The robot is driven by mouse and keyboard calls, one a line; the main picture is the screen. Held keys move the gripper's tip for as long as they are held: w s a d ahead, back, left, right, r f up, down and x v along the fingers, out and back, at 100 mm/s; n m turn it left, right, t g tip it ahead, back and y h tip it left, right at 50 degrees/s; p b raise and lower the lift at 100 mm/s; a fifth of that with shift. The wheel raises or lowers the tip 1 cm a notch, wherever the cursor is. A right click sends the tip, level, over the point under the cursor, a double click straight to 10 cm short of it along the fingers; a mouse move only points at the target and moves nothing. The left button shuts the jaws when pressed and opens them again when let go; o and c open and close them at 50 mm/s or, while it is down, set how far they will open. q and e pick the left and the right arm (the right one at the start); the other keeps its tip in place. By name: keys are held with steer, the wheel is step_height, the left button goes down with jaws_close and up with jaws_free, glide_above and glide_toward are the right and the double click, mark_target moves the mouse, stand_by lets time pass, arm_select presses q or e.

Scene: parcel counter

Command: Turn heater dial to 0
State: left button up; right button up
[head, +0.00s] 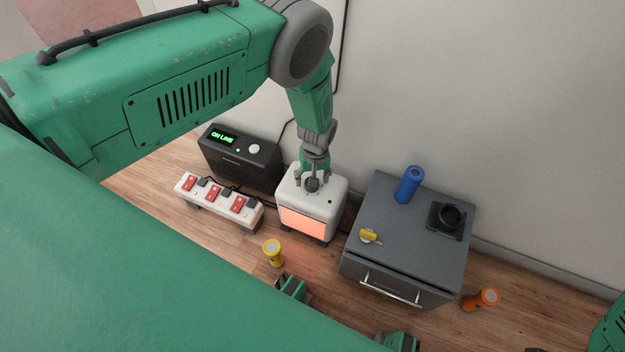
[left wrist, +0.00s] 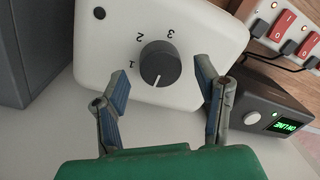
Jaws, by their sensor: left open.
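The heater (head: 334,194) is a white box with a glowing orange front panel, standing on the floor near the wall. Its top also shows in the left wrist view (left wrist: 205,25), with a dark grey dial (left wrist: 160,63) and the marks 1, 2 and 3. The dial's white pointer line points toward the bottom of that view, past the 1; no 0 is readable there. My left gripper (head: 313,180) is above the heater top. In the left wrist view its open fingers (left wrist: 163,75) stand on either side of the dial, apart from it.
A black box (head: 240,165) reading "ON LINE" and a power strip (head: 218,203) with red switches stand left of the heater. A grey cabinet (head: 405,240) stands close on the right, carrying a blue cylinder (head: 409,184). A yellow object (head: 273,252) is on the floor in front.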

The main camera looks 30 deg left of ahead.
arm_select(q)
step_height(320, 180, up, 10)
steer(key=shift+w+d+r, duration=0.25)
steer(key=shift+d, duration=0.1)
stand_by(0.4)
steer(key=s+a+f+m, duration=0.1)
steer(key=s+a+m, duration=0.15)
steer(key=s, duration=0.55)
steer(key=s+a+f+m, duration=0.1)
steer(key=s+a+m, duration=0.15)
steer(key=s, duration=0.55)
steer(key=s+r+m+t, duration=0.1)
steer(key=s+r+m, duration=0.3)
steer(key=s, duration=1)
step_height(320, 180, up, 19)
steer(key=w+n+p, duration=0.1)
steer(key=p, duration=1.7)
steer(key=shift+h, duration=0.3)
steer(key=shift+d, duration=0.1)
